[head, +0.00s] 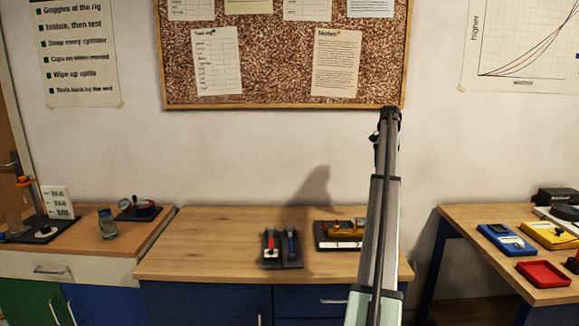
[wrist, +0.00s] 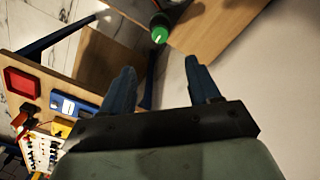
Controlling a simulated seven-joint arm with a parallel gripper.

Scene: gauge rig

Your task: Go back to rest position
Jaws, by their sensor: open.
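My arm stands raised in front of the middle bench (head: 200,240) in the head view, reaching up to the cork board's lower right corner. My gripper (wrist: 160,75) shows in the wrist view with its two blue fingers spread apart and nothing between them. It is clear of the benches. In the head view the fingers cannot be made out at the arm's far end.
The middle bench holds a red-handled tool (head: 270,246), a blue-handled tool (head: 291,246) and a brass fitting rig (head: 338,234), partly hidden by my arm. A gauge (head: 125,205) and glass jar (head: 107,223) stand left. A red tray (head: 543,273) and meters lie right.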

